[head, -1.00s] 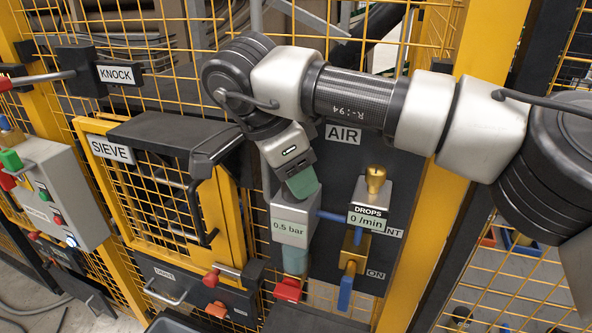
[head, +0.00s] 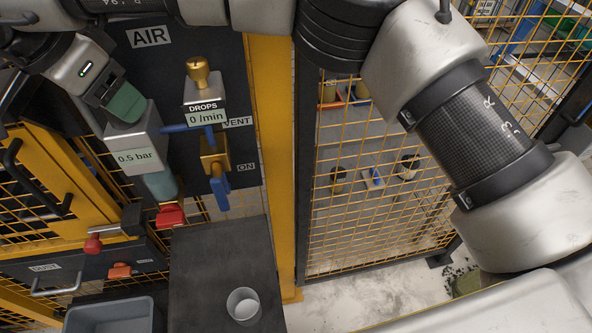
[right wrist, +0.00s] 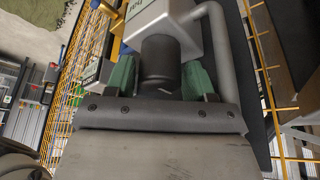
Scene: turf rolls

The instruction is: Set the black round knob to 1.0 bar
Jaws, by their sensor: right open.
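The black round knob (right wrist: 160,62) shows in the right wrist view, joined to the grey regulator block (right wrist: 160,22). In the head view the knob is hidden behind my right gripper (head: 126,104), whose green finger covers the top of the regulator block (head: 141,138). The block's label reads 0.5 bar (head: 136,157). In the right wrist view, my right gripper (right wrist: 160,80) is open, with one green finger on each side of the knob; whether either touches it I cannot tell. My left gripper is not in view.
A brass knob (head: 198,73) with a 0 /min DROPS label stands right of the regulator. Blue levers (head: 220,187) and a red part (head: 171,216) are close by. A dark ledge (head: 200,275) holds a clear cup (head: 243,305). Yellow mesh fence (head: 375,190) stands at right.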

